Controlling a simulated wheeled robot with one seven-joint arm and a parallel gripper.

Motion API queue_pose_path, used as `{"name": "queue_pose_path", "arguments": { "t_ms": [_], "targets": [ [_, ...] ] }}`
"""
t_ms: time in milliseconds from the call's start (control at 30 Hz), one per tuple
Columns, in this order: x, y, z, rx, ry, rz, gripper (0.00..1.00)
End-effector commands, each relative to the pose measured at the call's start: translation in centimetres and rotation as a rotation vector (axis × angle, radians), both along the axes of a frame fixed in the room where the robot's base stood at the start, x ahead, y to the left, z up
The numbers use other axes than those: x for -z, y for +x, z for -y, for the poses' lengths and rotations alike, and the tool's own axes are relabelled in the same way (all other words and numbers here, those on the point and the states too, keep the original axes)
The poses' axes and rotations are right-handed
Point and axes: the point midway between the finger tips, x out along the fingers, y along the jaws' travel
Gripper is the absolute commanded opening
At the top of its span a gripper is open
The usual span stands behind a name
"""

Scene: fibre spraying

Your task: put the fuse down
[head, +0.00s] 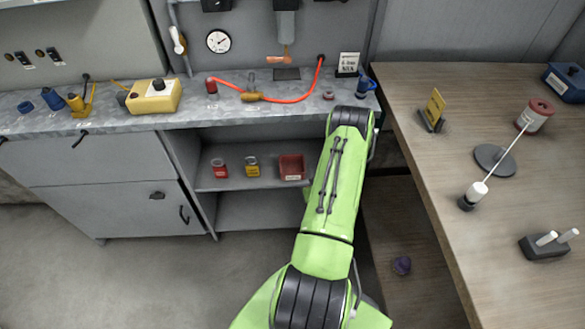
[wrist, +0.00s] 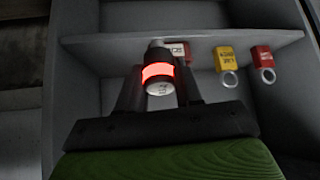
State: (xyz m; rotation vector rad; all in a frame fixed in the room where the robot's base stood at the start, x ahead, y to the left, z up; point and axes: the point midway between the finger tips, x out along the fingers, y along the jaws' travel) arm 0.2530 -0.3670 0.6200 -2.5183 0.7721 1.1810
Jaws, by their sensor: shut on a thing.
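The fuse (wrist: 158,84), as I take it, is a short cylinder with a dark upper part, a bright red band and a pale, marked end. It is in the wrist view, between the fingers of my gripper (wrist: 158,70), which is shut on it. Behind it is the grey shelf (wrist: 115,47) of the cabinet under the bench; I cannot tell whether the fuse touches it. In the head view my green arm hides the gripper and the fuse.
Above is the grey bench top (head: 60,122), with a red hose (head: 300,97). A wooden table (head: 430,90) stands at right.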

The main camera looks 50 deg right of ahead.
Motion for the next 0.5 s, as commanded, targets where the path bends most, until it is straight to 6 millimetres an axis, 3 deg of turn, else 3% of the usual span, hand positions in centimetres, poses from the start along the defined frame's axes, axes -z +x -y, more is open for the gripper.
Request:
{"name": "queue_pose_path", "arguments": {
  "t_ms": [33,500],
  "targets": [
    [-0.5,1.9,1.0,-0.016,-0.015,0.005,0.04],
    [-0.3,12.6,8.1,-0.01,-0.007,0.002,0.04]
  ]
}}
